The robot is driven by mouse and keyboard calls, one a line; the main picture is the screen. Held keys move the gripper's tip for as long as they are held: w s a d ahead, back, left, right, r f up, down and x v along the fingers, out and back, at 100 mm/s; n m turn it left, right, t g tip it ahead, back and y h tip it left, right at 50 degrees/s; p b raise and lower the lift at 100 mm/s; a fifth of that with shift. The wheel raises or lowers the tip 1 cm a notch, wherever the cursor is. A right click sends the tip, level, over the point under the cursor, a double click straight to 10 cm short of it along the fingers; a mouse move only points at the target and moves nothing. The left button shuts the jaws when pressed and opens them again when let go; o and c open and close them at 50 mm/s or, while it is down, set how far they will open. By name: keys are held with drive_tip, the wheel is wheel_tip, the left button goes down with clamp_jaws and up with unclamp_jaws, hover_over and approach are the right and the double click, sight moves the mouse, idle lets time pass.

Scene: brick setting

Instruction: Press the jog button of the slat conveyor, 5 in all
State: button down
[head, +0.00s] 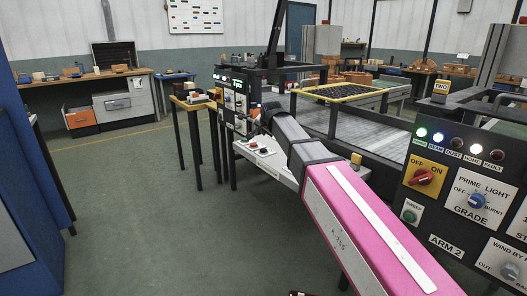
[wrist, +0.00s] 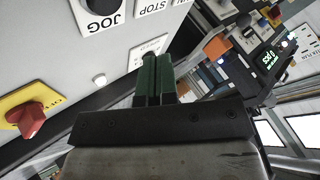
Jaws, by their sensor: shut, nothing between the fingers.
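In the wrist view, a white plate marked JOG (wrist: 102,14) is at the top on a grey panel, seen upside down. A dark round part of it is cut off by the top edge, so I cannot see the whole button. My gripper (wrist: 156,62) has its green fingers shut together and empty, below and right of the JOG plate; whether they touch the panel I cannot tell. In the head view, my arm reaches toward a dark control panel (head: 230,101) and hides the fingertips. A grey conveyor bed (head: 345,121) runs behind the arm.
In the wrist view, a red knob (wrist: 27,119) on a yellow plate and a white round part (wrist: 99,80) are left of the fingers. A STOP plate (wrist: 155,6) is at the top.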

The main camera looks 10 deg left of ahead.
sight(265, 150)
wheel_tip(265, 150, up, 4)
drive_tip(key=shift+f, duration=0.1)
idle(0.4)
drive_tip(key=shift+f, duration=4.4)
drive_tip(key=shift+f, duration=0.15)
drive_tip(key=shift+f, duration=0.25)
